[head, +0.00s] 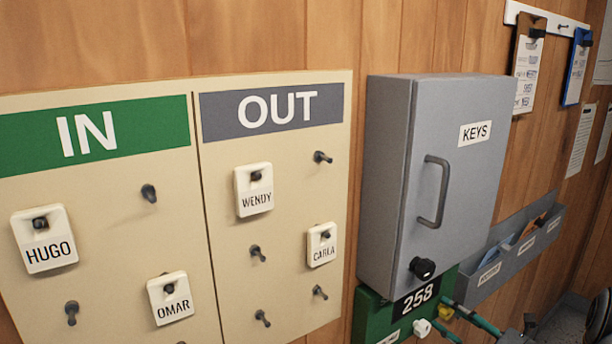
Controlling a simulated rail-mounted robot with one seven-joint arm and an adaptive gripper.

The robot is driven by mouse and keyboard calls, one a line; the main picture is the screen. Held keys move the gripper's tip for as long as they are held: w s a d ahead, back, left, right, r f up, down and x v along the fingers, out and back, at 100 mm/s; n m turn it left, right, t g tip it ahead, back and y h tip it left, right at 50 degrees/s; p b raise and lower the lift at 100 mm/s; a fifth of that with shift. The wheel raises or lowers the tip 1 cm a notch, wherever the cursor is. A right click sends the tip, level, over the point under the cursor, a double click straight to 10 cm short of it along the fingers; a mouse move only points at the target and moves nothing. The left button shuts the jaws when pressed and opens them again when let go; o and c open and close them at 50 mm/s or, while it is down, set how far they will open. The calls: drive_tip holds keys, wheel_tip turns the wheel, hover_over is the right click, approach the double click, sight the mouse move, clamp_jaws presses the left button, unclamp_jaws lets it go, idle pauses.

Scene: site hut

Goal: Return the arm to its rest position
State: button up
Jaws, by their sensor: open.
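My gripper cannot be made out in the head view. Dark and pale grey parts show at the lower right corner, cut off by the frame, and I cannot tell what they are. The tag board (100,243) fills the left side, with a green IN half and a grey-headed OUT half. Tags HUGO (46,255) and OMAR (171,309) hang on pegs under IN. Several other pegs are bare.
A grey KEYS cabinet (468,175) stands out from the wood wall right of the board, its door shut. Below it is a green item marked 258 (415,298). A grey wall rack (510,255) and clipboards (528,60) are on the right.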

drive_tip(key=n+b, duration=0.2)
drive_tip(key=n, duration=0.2)
drive_tip(key=shift+f, duration=0.2)
drive_tip(key=n+b, duration=0.1)
drive_tip(key=n, duration=0.5)
drive_tip(key=shift+r, duration=0.2)
drive_tip(key=b+v, duration=0.2)
drive_tip(key=v, duration=0.7)
drive_tip(key=shift+s+d+n, duration=0.25)
drive_tip(key=shift+n, duration=0.15)
drive_tip(key=shift+a, duration=0.1)
